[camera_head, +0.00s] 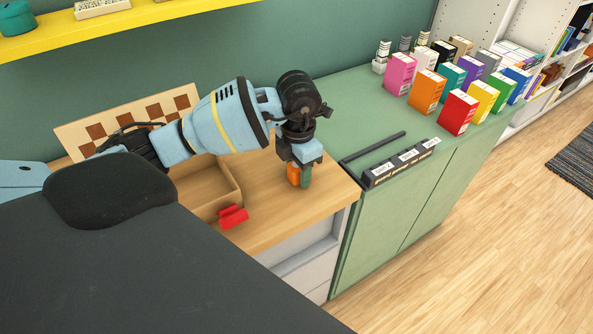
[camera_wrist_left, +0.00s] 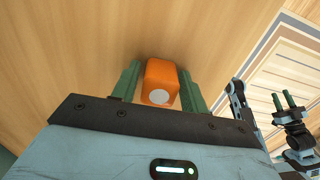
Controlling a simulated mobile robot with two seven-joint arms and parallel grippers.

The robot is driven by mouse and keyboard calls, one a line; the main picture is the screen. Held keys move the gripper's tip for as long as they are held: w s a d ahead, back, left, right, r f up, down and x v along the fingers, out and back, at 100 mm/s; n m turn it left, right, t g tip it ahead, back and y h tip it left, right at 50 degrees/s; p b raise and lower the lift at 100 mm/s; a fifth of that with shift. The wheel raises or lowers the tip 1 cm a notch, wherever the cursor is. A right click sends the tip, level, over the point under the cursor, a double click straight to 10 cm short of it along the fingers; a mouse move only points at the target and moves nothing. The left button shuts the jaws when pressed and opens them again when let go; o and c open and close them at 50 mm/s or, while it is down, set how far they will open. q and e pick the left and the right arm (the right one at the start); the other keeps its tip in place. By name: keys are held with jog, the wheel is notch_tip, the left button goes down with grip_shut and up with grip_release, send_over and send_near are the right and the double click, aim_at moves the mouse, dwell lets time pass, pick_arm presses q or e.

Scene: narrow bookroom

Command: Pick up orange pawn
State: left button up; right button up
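The orange pawn (camera_head: 293,173) is on the wooden desk top (camera_head: 262,225), under my left gripper (camera_head: 300,177). In the left wrist view the pawn (camera_wrist_left: 161,80) is a rounded orange block with a pale round spot. It is between the two green fingers of my left gripper (camera_wrist_left: 160,88), with narrow gaps seeming to show on both sides. The left gripper is open around it. My right gripper (camera_wrist_left: 284,101) shows small at the right of the left wrist view, its green fingers apart and empty.
An open wooden box (camera_head: 205,212) and a red piece (camera_head: 233,217) are left of the gripper. A checkered board (camera_head: 110,122) leans behind. To the right, a green cabinet (camera_head: 390,215) carries a dark rack (camera_head: 400,163) and several coloured boxes (camera_head: 458,112). A yellow shelf (camera_head: 140,16) hangs above.

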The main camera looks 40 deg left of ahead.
pick_arm(q)
jog(key=c, duration=0.7)
jog(key=shift+r, duration=0.2)
jog(key=shift+r, duration=0.2)
notch_tip(320, 180, up, 3)
jog(key=shift+d+f, duration=0.1)
jog(key=s+d, duration=0.3)
jog(key=d, duration=0.1)
jog(key=s+d+r, duration=0.1)
jog(key=s+d, duration=0.2)
jog(key=s, duration=0.1)
jog(key=s+d, duration=0.3)
jog(key=d, duration=0.1)
jog(key=shift+s+d+r, duration=0.2)
jog(key=shift+s+d, duration=0.15)
jog(key=shift+s, duration=0.05)
